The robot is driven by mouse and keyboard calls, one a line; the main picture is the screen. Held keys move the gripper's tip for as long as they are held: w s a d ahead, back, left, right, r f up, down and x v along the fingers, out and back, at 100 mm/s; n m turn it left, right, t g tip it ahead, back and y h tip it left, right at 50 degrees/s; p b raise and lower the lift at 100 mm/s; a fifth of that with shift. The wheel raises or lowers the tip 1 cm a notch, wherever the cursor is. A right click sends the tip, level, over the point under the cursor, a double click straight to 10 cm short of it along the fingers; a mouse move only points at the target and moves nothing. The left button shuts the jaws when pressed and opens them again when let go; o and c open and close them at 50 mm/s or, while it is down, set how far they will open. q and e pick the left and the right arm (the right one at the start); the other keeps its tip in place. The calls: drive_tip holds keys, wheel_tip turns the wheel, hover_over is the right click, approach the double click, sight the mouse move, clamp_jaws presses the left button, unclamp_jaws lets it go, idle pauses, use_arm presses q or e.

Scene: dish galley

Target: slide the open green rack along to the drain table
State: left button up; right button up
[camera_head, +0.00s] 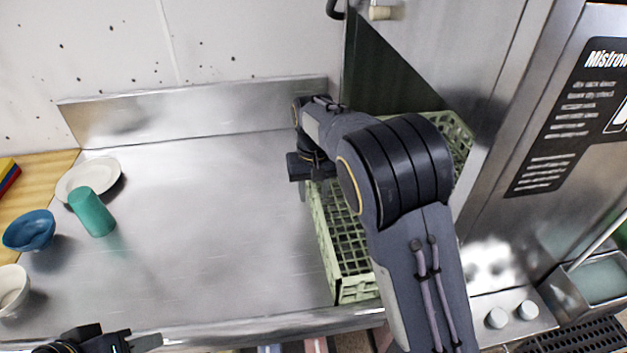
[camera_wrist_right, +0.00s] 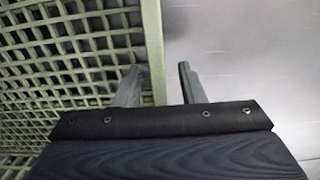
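The open green rack (camera_head: 345,262) is a pale green lattice crate. It stands at the right end of the steel drain table (camera_head: 210,220), partly under the machine's opening, and my right arm hides much of it. My right gripper (camera_head: 306,184) is at its left wall. In the right wrist view the gripper (camera_wrist_right: 160,85) is open, with one finger on the rack's inner side and the other outside, over the steel; the rack wall (camera_wrist_right: 153,50) lies between them with a gap showing. My left gripper (camera_head: 115,343) is at the bottom left, fingers apart, empty.
A white plate (camera_head: 75,178), a teal cup (camera_head: 92,212), a blue bowl (camera_head: 28,231) and a white bowl (camera_head: 10,288) stand at the left end. The middle steel is clear. A raised steel backsplash (camera_head: 200,112) runs behind; the steel machine (camera_head: 560,215) stands right.

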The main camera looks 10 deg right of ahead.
drive_tip(key=shift+f, duration=0.1)
clamp_jaws()
idle(1.4)
